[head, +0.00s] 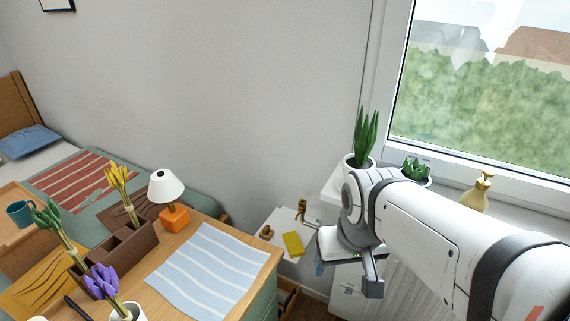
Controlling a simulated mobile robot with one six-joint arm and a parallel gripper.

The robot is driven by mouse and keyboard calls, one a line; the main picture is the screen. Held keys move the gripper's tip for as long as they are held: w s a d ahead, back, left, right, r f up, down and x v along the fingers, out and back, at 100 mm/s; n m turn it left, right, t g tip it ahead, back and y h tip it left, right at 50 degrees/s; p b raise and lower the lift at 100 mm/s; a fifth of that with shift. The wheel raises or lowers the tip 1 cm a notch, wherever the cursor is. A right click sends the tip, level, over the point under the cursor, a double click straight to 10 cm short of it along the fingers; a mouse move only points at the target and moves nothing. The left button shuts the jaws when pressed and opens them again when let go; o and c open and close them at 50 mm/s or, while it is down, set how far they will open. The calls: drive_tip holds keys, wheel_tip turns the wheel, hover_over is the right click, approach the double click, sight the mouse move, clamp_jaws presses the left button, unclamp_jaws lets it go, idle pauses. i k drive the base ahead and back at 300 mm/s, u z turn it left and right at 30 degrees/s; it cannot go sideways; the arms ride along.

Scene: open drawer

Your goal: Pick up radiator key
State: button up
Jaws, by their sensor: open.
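My gripper (347,280) hangs open at the right of centre, its fingers pointing down in front of the white radiator. To its left is a low white surface (281,262) with small things on it. A small upright brass-coloured thing (302,209) stands at its back edge, and a small brown thing (266,232) lies at its left. Both are too small to tell for sure which one is the radiator key. My gripper is apart from both, nearer the camera and to the right. The space between the fingers looks empty.
A yellow block (293,244) lies on the white surface. The wooden desk (262,258) is at the left, with an orange lamp (174,217) and striped cloth (207,268). Potted plants (362,150) and a yellow bottle (476,194) stand on the windowsill behind my arm.

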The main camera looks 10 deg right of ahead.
sight(265, 230)
drive_tip(key=u, duration=1.7)
drive_tip(key=k, duration=0.9)
drive_tip(key=z, duration=0.95)
drive_tip(key=i, duration=1)
drive_tip(key=z, duration=0.1)
